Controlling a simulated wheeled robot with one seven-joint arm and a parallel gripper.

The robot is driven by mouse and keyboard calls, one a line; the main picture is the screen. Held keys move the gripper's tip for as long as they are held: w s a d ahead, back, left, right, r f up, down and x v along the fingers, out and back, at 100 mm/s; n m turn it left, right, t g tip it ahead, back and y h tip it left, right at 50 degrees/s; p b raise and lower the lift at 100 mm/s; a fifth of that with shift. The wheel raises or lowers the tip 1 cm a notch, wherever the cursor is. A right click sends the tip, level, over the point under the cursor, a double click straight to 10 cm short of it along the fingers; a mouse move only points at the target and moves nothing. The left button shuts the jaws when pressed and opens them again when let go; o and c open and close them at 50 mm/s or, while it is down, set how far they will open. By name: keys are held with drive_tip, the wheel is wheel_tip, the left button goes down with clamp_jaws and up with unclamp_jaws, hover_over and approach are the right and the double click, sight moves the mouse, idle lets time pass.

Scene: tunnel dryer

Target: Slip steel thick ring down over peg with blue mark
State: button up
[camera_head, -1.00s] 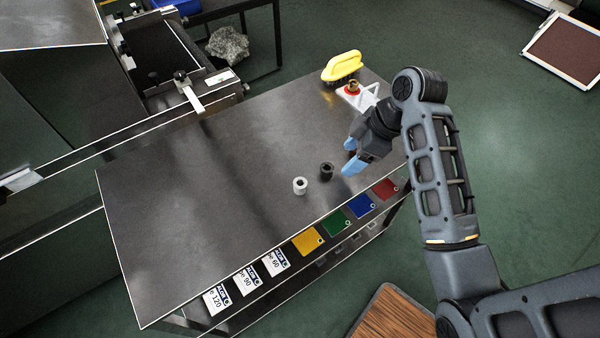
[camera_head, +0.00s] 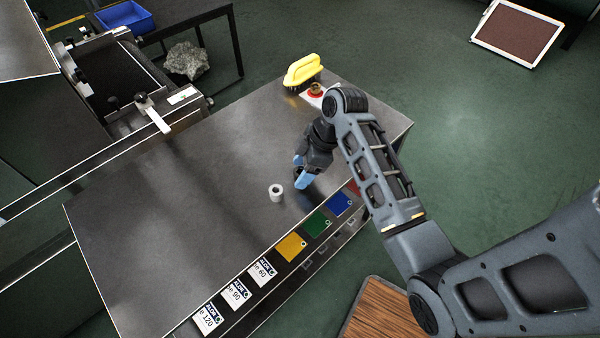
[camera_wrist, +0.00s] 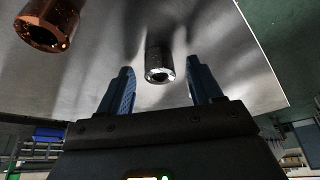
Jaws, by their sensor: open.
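A shiny steel ring (camera_wrist: 159,66) stands between the fingertips of my gripper (camera_wrist: 160,84) in the wrist view. The fingers are open, one on each side, with gaps to it. I cannot make out a peg there.
Green (camera_head: 317,223) and yellow (camera_head: 290,247) plates and several white labels line the table's front edge; a red plate is partly behind my arm. The table's left is clear.

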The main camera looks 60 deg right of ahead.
drive_tip(key=shift+c, duration=0.3)
clamp_jaws()
idle(0.3)
drive_tip(key=shift+r, duration=0.2)
drive_tip(key=shift+r, duration=0.25)
drive_tip(key=v, duration=0.3)
drive_tip(key=shift+w+r+b, duration=0.25)
drive_tip(key=shift+r+b, duration=0.05)
drive_tip(key=shift+r, duration=0.15)
drive_tip(key=s+d+r+p, duration=0.3)
drive_tip(key=s+d+r, duration=0.3)
drive_tip(key=s+d, duration=0.1)
drive_tip(key=shift+d+r+p, duration=0.2)
drive_tip(key=shift+d+p, duration=0.1)
drive_tip(key=shift+d, duration=0.35)
drive_tip(key=shift+w, duration=0.1)
